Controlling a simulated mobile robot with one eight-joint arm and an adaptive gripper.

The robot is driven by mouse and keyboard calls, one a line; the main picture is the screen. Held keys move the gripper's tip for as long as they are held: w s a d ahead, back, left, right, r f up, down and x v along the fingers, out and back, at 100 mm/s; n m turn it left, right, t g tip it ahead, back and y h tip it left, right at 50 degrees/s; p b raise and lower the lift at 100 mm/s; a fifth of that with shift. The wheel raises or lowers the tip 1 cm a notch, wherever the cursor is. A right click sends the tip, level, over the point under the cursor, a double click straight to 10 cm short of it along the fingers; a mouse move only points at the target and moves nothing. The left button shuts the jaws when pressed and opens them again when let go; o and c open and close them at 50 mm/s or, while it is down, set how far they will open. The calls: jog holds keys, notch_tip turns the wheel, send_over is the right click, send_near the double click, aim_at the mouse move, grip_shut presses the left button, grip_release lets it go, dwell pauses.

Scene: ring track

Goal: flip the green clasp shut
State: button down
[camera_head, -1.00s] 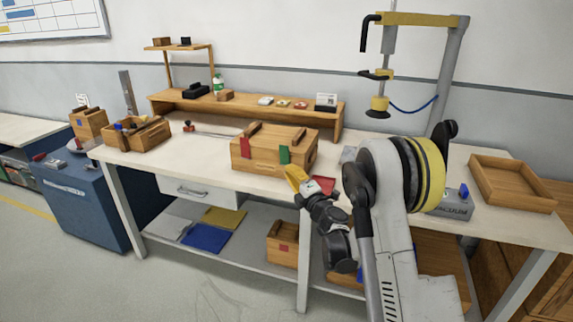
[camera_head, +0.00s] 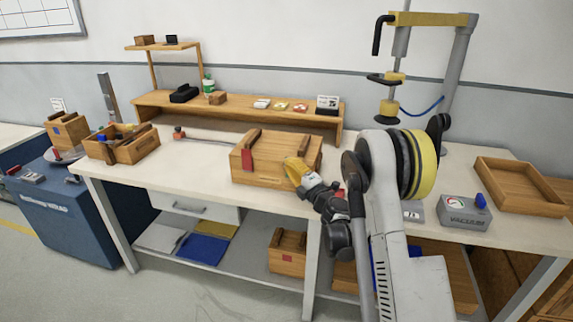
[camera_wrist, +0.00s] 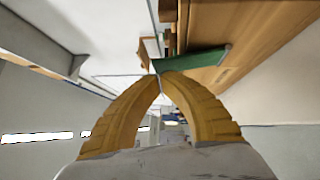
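A wooden box (camera_head: 270,176) stands on the workbench, with a red clasp (camera_head: 247,160) at the left of its front. The green clasp (camera_wrist: 200,63) shows in the wrist view as a flat strip just beyond my fingertips, beside wooden surfaces. In the head view it is hidden behind my gripper (camera_head: 291,166). My gripper has yellow fingers and is at the right part of the box front. In the wrist view its fingertips (camera_wrist: 162,76) meet, with nothing visible between them. They are at the green strip's near edge; I cannot tell whether they touch it.
A vacuum unit (camera_head: 464,212) and an empty wooden tray (camera_head: 520,188) are on the bench at right. An open tool box (camera_head: 120,146) stands at left. A wooden shelf (camera_head: 240,108) runs along the back. The bench left of the box is mostly clear.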

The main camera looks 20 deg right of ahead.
jog(key=shift+s, duration=0.1)
jog(key=shift+w+d+r+m+g+p, duration=0.15)
jog(key=shift+w+d+m+g, duration=0.1)
jog(key=shift+w, duration=0.15)
jog(key=shift+w+d+r+m+g+p, duration=0.15)
jog(key=shift+w+d, duration=0.05)
jog(key=shift+w, duration=0.2)
jog(key=shift+a, duration=0.1)
